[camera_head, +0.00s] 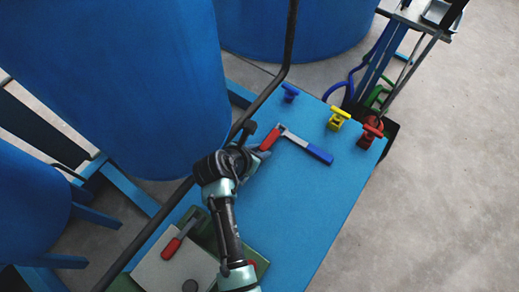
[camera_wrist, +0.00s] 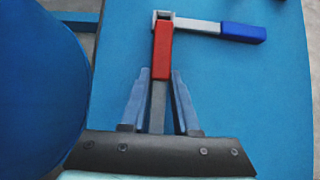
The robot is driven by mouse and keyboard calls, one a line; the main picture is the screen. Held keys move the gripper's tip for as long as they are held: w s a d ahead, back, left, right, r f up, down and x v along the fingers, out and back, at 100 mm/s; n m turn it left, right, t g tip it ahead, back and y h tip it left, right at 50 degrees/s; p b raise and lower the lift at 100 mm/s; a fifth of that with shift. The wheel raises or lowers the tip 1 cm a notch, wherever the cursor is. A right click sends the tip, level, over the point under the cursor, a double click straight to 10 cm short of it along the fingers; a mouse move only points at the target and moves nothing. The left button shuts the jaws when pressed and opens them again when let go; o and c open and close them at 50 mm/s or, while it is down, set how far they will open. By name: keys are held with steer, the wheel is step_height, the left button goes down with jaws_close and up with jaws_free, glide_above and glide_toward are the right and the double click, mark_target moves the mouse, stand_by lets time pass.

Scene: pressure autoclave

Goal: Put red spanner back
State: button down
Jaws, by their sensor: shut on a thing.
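The red spanner (camera_wrist: 163,52) has a red handle and a grey metal shaft, and points up and away from me in the wrist view. My gripper (camera_wrist: 158,72) is shut on it near the lower end of the red handle, with the grey shaft between the fingers. In the head view my gripper (camera_head: 263,148) is over the blue table top (camera_head: 300,190), and the red handle (camera_head: 270,137) shows just beyond it. A blue-handled spanner (camera_head: 318,153) lies to the right; its grey head meets the far end of the red handle. I cannot tell whether they touch.
Blue (camera_head: 290,92), yellow (camera_head: 339,117) and red (camera_head: 371,133) T-shaped handles stand along the table's far side. A dark pipe (camera_head: 265,97) and big blue tank (camera_head: 130,70) border the left. A pale plate (camera_head: 165,272) with a red lever (camera_head: 172,248) is at lower left.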

steer(key=shift+f, duration=0.5)
steer(key=c, duration=0.7)
jaws_free()
steer(key=shift+o, duration=0.2)
